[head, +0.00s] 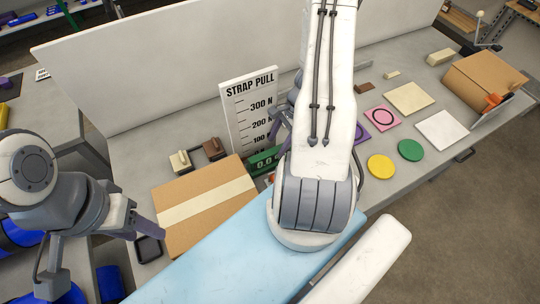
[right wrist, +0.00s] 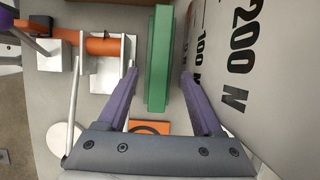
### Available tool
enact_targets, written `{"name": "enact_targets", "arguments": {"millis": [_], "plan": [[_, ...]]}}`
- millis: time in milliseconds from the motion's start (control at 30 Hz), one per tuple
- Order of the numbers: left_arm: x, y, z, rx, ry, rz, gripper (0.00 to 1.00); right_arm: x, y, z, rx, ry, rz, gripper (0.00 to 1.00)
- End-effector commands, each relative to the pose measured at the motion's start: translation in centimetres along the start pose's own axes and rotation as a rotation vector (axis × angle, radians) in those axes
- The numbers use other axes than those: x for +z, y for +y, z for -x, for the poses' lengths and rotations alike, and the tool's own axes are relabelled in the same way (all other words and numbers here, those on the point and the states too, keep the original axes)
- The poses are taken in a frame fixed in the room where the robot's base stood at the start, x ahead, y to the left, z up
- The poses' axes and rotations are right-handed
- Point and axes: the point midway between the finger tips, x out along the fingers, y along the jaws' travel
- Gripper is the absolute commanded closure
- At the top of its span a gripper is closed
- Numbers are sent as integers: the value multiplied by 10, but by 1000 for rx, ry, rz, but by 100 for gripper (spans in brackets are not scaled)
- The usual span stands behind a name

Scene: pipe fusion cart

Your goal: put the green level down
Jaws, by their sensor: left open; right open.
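The green level (right wrist: 158,62) is a long green bar in the right wrist view. It lies lengthwise between the two purple fingers of my right gripper (right wrist: 159,74), which is open with a gap on both sides. In the head view a green piece with digits (head: 262,161) shows at the foot of the STRAP PULL board (head: 250,108); my right arm hides part of it and most of the right gripper. My left gripper (head: 140,232) is open at the left, beside a cardboard box. I cannot tell whether the level touches the surface under it.
A taped cardboard box (head: 205,205) lies left of the level. Yellow (head: 381,166) and green discs (head: 410,150), coloured squares and an open carton (head: 482,85) are on the right. An orange-handled tool (right wrist: 105,46) lies left of the level in the wrist view.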

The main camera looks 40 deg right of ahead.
Motion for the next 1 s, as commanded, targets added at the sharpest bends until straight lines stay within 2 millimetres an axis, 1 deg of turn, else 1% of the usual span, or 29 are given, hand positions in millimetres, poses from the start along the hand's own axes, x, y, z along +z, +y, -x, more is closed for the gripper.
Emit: {"name": "enact_targets", "arguments": {"millis": [33, 167, 267, 400, 500, 600, 800, 833, 867, 900, 1000], "plan": [[0, 0, 1, 0, 0, 0, 50, 5, 1, -2, 2, 0, 2, 32], [0, 0, 1, 0, 0, 0, 50, 9, 1, -6, 2, 1, 0, 32], [0, 0, 0, 0, 0, 0, 50, 9, 1, -18, 3, -1, 0, 32], [0, 0, -2, 0, 0, 0, 50, 9, 1, -40, 4, -1, -1, 32], [0, 0, -2, 0, 0, 0, 50, 9, 1, -50, 3, 0, 0, 32], [0, 0, -2, 0, 0, 1, 50, 9, 1, -54, 2, 1, 0, 32], [0, 0, -2, 0, 0, 1, 50, 8, 1, -54, 1, 2, 1, 32], [0, 0, -2, 0, 0, 1, 50, 8, 1, -54, 1, 2, 1, 40], [0, 0, -2, 0, 0, 1, 50, 8, 1, -54, 1, 2, 1, 52], [0, 0, -2, 0, 0, 1, 50, 8, 1, -54, 0, 2, 1, 67], [0, 0, -2, 0, 0, 1, 50, 8, 1, -54, 0, 2, 1, 100]]}}
